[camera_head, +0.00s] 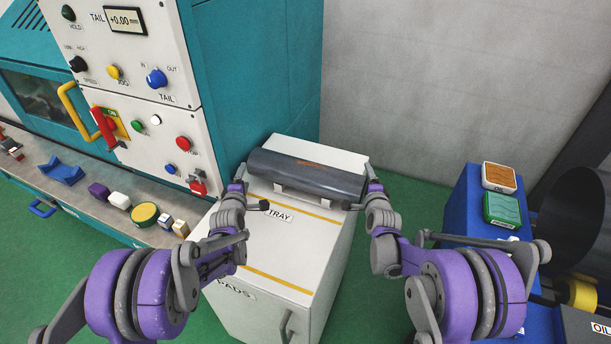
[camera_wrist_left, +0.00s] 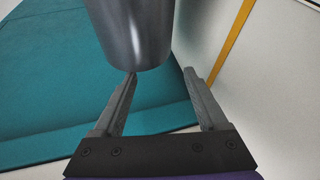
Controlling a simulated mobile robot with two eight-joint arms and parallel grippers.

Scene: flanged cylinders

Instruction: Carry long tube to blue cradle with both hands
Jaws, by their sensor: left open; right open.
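The long tube (camera_head: 308,174) is a dark grey cylinder lying across white supports on top of a white cabinet. My left gripper (camera_head: 241,176) is open at the tube's left end. In the left wrist view, the tube's end (camera_wrist_left: 132,35) shows just ahead of the open fingers (camera_wrist_left: 161,74), not clamped. My right gripper (camera_head: 372,178) is open at the tube's right end; its fingertips are small and partly hidden. The blue cradle (camera_head: 62,171) sits empty on the machine's ledge at the far left.
The white cabinet (camera_head: 300,240) has yellow lines and a TRAY label. A teal machine with a control panel (camera_head: 130,60) stands left. Small coloured parts (camera_head: 144,213) line its ledge beside the cradle. A blue stand (camera_head: 462,205) with boxes is right. Green floor shows between.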

